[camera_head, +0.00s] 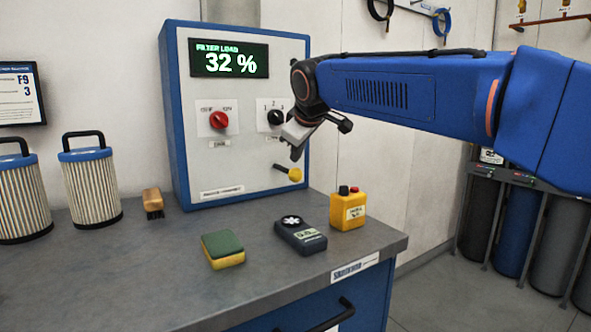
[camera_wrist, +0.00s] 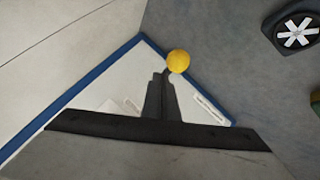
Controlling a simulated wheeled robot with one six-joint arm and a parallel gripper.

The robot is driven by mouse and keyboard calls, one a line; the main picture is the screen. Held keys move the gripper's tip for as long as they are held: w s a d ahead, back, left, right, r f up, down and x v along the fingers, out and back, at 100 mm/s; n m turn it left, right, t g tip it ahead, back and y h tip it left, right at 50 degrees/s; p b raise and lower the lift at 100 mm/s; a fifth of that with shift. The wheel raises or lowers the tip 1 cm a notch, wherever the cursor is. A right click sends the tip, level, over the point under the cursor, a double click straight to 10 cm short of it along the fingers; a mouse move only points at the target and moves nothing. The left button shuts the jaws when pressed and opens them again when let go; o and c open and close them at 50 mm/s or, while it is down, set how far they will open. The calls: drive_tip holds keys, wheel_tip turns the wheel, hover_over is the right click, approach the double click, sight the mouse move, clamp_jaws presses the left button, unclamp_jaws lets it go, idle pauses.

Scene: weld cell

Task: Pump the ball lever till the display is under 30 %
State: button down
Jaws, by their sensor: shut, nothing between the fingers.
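The ball lever (camera_head: 294,174) has a yellow ball on a short dark rod, low on the right of the cabinet front. The rod slants down to the right. The display (camera_head: 229,58) at the cabinet's top reads "FILTER LOAD 32 %" in green. My gripper (camera_head: 296,155) is just above the ball, pointing down, with its fingers shut and empty. In the wrist view the yellow ball (camera_wrist: 178,62) shows just beyond the fingertips (camera_wrist: 162,76). I cannot tell whether they touch it.
The cabinet (camera_head: 250,150) also has a red knob (camera_head: 219,121) and a black knob (camera_head: 276,117). On the bench (camera_head: 120,270) are a sponge (camera_head: 222,249), a dark meter (camera_head: 300,235), a yellow button box (camera_head: 348,209), a brush (camera_head: 153,203) and two filters (camera_head: 90,187).

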sight(297, 171)
drive_tip(key=shift+f, duration=0.1)
idle(0.3)
drive_tip(key=shift+f, duration=0.35)
drive_tip(key=shift+f, duration=2.25)
idle(2.8)
idle(0.5)
drive_tip(key=shift+r, duration=2.7)
